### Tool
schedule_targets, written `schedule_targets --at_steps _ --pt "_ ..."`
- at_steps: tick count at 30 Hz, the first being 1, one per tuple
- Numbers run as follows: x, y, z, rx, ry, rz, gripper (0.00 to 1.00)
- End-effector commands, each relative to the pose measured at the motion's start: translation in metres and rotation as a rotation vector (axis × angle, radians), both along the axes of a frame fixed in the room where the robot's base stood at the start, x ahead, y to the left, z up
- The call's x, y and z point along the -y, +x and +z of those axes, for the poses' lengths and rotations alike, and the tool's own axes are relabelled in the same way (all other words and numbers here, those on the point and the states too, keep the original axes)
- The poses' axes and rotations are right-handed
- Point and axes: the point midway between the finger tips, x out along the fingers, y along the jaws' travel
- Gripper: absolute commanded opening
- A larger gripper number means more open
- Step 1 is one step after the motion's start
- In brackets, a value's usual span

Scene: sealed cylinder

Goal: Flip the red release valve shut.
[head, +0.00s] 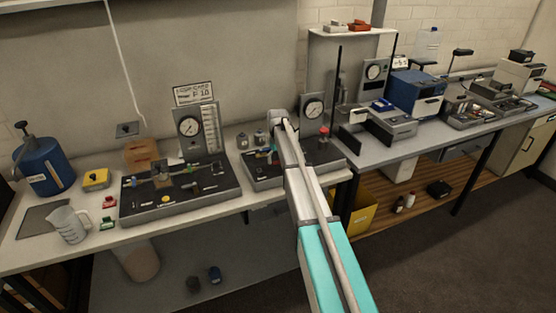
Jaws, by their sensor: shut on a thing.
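The test rig (262,176) is a black-topped unit near the middle of the bench, with a round gauge (313,107) at its back. My arm crosses in front of it and covers its middle. A red knob (324,131) stands on the rig just right of my arm; I cannot tell whether it is the release valve. Small blue and green parts show on the rig left of my arm. No red lever can be made out there, and the valve's position cannot be read. My gripper is hidden behind my arm's end, so its fingers and anything between them are not visible.
A similar rig (180,203) with a gauge and ruled panel stands to the left. A measuring jug (69,225), a blue tank (43,166) and a yellow box (96,180) are farther left. A grey instrument (391,123) and a blue machine (417,92) stand right.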

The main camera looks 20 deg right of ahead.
Motion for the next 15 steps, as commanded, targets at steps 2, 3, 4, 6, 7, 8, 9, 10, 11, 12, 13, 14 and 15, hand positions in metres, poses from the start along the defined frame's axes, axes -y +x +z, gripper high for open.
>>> schedule_targets --at_steps 2,3,4,6,7,8,9,10,11,12,13,14,15 --pt "-0.0003 -0.0002 -0.0001 0.0 0.001 -0.002 0.93" --pt "-0.0003 -0.0002 -0.0001 0.0 0.001 -0.002 1.0" --pt "-0.0003 -0.0001 -0.0001 0.0 0.001 -0.002 1.0" --pt "-0.0002 -0.0001 -0.0001 0.0 0.001 -0.001 1.0" --pt "-0.0002 -0.0001 -0.0001 0.0 0.001 -0.001 1.0" --pt "-0.0002 -0.0001 0.0 0.0 0.001 -0.001 1.0" --pt "-0.0002 -0.0001 0.0 0.0 0.0 -0.001 1.0" --pt "-0.0001 0.0 0.0 0.0 0.0 -0.001 1.0" --pt "-0.0001 0.0 0.0 0.0 0.0 0.0 1.0" --pt "-0.0001 0.0 0.0 0.0 0.0 0.0 1.0" --pt "-0.0001 0.0001 0.0 0.0 0.0 0.0 1.0" --pt "-0.0001 0.0001 0.0 0.0 0.0 0.0 1.0" --pt "-0.0001 0.0 0.0 0.0 0.0 0.001 1.0"
